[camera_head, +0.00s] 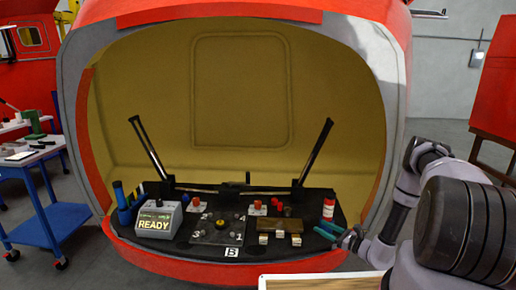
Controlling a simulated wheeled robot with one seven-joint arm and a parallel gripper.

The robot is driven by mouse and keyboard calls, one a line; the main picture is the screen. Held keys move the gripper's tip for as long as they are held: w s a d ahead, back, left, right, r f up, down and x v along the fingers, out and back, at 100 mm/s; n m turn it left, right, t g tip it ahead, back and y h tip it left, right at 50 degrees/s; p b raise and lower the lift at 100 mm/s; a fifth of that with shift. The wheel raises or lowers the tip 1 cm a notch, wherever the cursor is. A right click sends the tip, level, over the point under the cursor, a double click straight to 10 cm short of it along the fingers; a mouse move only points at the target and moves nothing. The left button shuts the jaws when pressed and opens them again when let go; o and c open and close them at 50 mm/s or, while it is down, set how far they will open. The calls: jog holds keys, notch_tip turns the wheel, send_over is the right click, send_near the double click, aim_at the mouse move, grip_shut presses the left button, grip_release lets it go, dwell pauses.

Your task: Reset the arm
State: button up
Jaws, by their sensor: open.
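My arm comes in from the right edge and bends down to my gripper (337,234), which is at the front right of the red nosecone (250,262). Its teal fingers point left, apart and with nothing seen between them. They overlap the right end of the black console shelf (190,249) in the picture; I cannot tell whether they touch it. A red and white bottle (328,209) stands just behind the fingers.
The shelf carries a grey box reading READY (155,222), a dark numbered panel (218,229), a brown block (280,226) and blue cylinders (122,203). A light wood-edged surface (320,282) is at the bottom. A blue cart (35,195) stands left.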

jog(key=s+a+r+n+g, duration=0.15)
jog(key=r+n+g, duration=0.3)
jog(key=r, duration=0.65)
jog(key=s+a+r+n+g, duration=0.1)
jog(key=a+r+n+g, duration=0.3)
jog(key=r, duration=0.7)
jog(key=s+a+r+n+g, duration=0.1)
jog(key=r+n+g, duration=0.4)
jog(key=r, duration=0.7)
jog(key=s+d+r+n+t+h, duration=0.2)
jog(key=s+r+n+t+h, duration=0.2)
jog(key=s+r, duration=0.7)
jog(key=s+d+r+n+t+h, duration=0.2)
jog(key=s+r+n+h, duration=0.3)
jog(key=s+r, duration=0.7)
jog(key=s+t+h, duration=0.1)
jog(key=s, duration=0.2)
jog(key=shift+d+r+t+h, duration=0.2)
jog(key=shift+r+t+h, duration=0.1)
jog(key=shift+t, duration=0.05)
